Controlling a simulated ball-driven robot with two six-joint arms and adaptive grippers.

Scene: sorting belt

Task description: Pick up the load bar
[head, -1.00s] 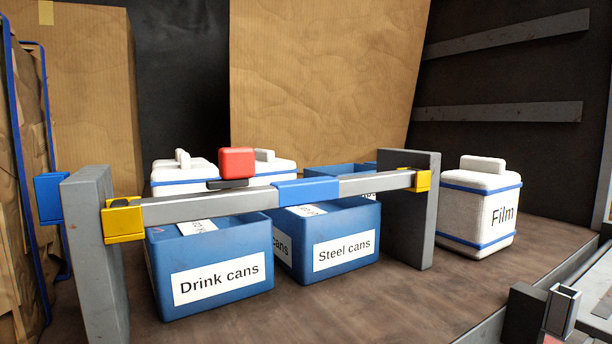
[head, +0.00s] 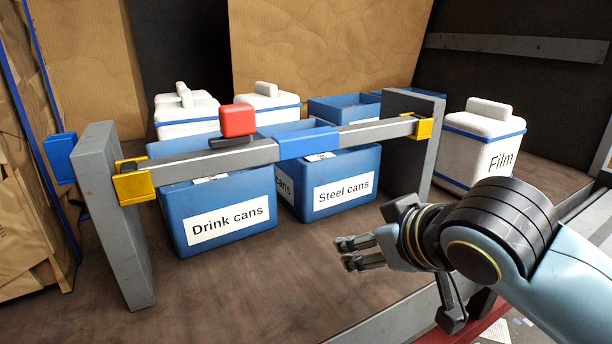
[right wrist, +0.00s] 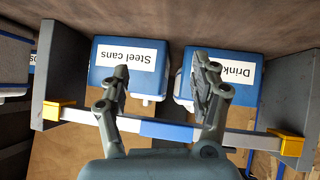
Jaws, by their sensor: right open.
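The load bar (head: 308,143) is a grey beam with a blue middle section. It spans between two grey uprights and rests in yellow brackets (head: 134,186) at its ends. A red block (head: 238,120) on a dark base stands on or just behind its left half. My right gripper (head: 345,252) is open and empty, in front of the bar, lower and to its right. In the right wrist view the bar (right wrist: 165,129) crosses behind the spread fingers (right wrist: 160,82), its blue section between them. My left gripper is out of view.
Blue bins labelled "Drink cans" (head: 225,220) and "Steel cans" (head: 338,189) stand just under and behind the bar. White lidded boxes (head: 187,121) stand behind them. A white "Film" box (head: 482,152) is right of the right upright (head: 412,155). The brown surface in front is clear.

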